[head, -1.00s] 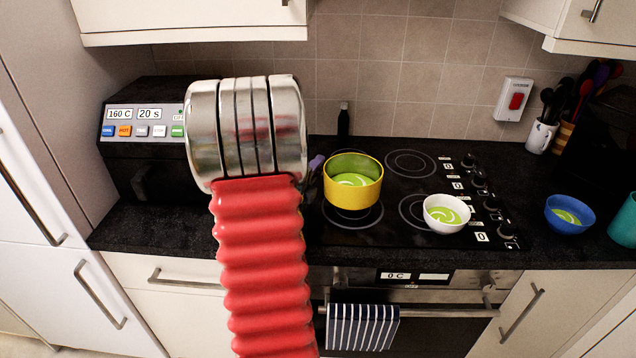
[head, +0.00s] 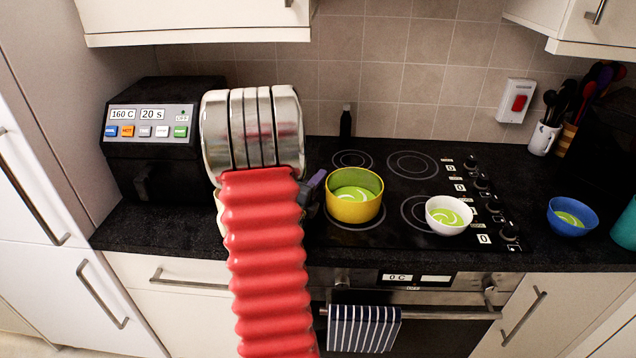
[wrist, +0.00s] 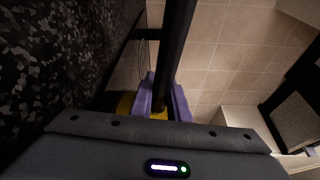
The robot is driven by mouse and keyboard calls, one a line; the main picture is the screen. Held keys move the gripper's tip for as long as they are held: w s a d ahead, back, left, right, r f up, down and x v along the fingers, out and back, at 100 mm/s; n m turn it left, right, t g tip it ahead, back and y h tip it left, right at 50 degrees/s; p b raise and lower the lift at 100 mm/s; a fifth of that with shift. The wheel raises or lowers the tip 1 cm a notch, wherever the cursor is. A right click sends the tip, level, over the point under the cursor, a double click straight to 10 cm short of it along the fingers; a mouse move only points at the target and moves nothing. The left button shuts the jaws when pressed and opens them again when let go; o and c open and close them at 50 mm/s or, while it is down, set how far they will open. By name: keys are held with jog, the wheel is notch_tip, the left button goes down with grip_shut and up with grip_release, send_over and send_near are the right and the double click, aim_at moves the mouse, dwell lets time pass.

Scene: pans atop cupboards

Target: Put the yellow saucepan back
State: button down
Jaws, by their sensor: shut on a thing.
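The yellow saucepan (head: 352,210) is over the front left ring of the black hob (head: 412,165). Light green contents with a white swirl show inside it, and it looks level. I cannot tell for sure whether its base touches the hob. My gripper (head: 312,188) is at its left side, with purple fingers partly hidden behind my arm in the head view. In the wrist view the gripper (wrist: 163,98) is shut, with a bit of yellow between and beside the purple fingers. The saucepan's handle is mostly hidden.
A white bowl (head: 449,224) stands right of the saucepan on the hob, and a blue bowl (head: 570,226) stands on the right worktop. A small dark bottle (head: 346,122) is by the wall. A black appliance (head: 150,150) stands at the left. The rear rings are clear.

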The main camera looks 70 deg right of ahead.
jog(key=c, duration=1.7)
grip_release()
jog(key=a, duration=0.4)
jog(key=w+a, duration=0.1)
jog(key=a, duration=0.7)
jog(key=shift+w+r, duration=0.25)
jog(key=shift+r, duration=0.1)
jog(key=shift+w, duration=0.1)
